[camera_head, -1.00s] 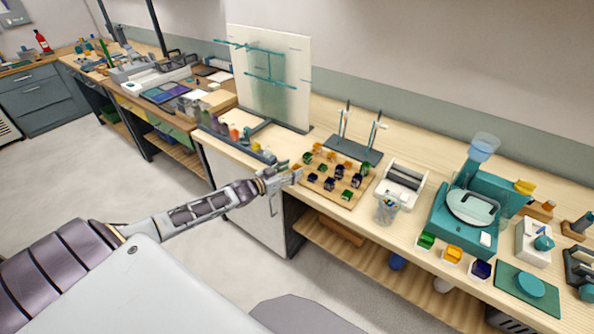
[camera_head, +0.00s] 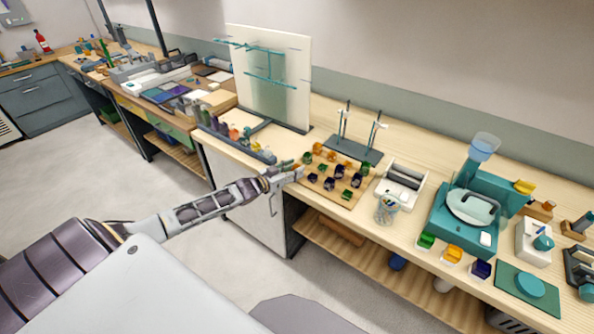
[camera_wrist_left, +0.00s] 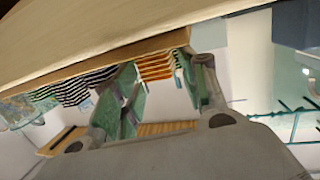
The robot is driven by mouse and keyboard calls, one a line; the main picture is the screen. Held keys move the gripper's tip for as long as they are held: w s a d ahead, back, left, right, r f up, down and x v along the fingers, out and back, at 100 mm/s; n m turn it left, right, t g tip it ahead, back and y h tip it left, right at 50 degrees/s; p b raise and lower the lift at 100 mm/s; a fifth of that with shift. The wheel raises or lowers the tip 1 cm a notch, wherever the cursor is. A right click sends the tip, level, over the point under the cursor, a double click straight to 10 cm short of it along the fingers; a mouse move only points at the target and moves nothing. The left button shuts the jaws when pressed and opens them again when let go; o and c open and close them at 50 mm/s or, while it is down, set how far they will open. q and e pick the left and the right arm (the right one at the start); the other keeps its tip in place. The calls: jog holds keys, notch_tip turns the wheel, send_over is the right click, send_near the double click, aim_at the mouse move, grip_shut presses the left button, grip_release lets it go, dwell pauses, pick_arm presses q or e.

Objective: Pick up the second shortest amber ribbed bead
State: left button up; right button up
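Several small ribbed beads in amber, green and dark blue stand in rows on a wooden board (camera_head: 350,203) on the bench. One amber bead (camera_head: 320,168) is near the left of the board in the head view. My left gripper (camera_head: 293,170) is at the board's left edge. In the left wrist view its two fingers (camera_wrist_left: 165,78) are apart, with an orange-and-white striped amber bead (camera_wrist_left: 155,67) showing between the tips. I cannot tell whether they touch it. Dark striped beads (camera_wrist_left: 75,90) show to the left there. My right gripper is not in view.
A stand with two upright rods (camera_head: 355,150) is behind the board. A white roller device (camera_head: 401,186) and a clear cup of rods (camera_head: 387,209) are to its right. A tall pale panel (camera_head: 270,80) stands behind left. Small bottles (camera_head: 232,132) line the bench near my left arm.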

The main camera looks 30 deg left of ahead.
pick_arm(q)
jog(key=c, duration=0.7)
notch_tip(320, 180, up, 10)
dwell(0.5)
jog(key=shift+r, duration=0.1)
dwell(0.4)
